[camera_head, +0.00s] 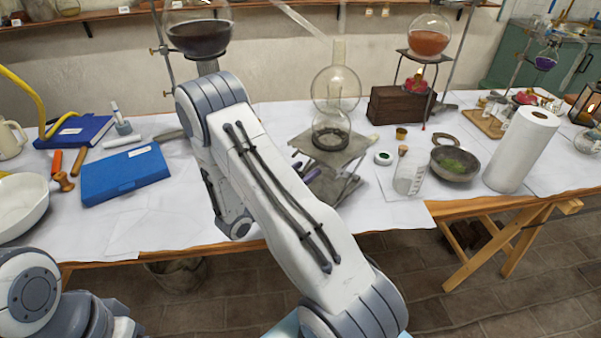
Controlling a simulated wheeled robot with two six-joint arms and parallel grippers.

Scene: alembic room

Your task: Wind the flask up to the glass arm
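A clear round glass flask (336,90) stands upright with its neck pointing up. It is above a rounded glass piece with a dark ring (330,141) on the grey top plate of a lab jack (347,157). The slanting glass arm (300,22) comes down from the upper left and its end is close to the flask's neck; I cannot tell whether they touch. My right arm crosses the middle. The purple-tipped fingers of my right gripper (304,171) show partly beside the jack, mostly hidden behind my arm; their opening is unclear. My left gripper is out of view.
A dark-filled flask (199,38) stands at the upper left. A wooden block (401,105), beaker (409,178), bowl (455,163) and paper roll (521,150) are right of the jack. Blue books (126,175) and a white dish (20,206) lie left.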

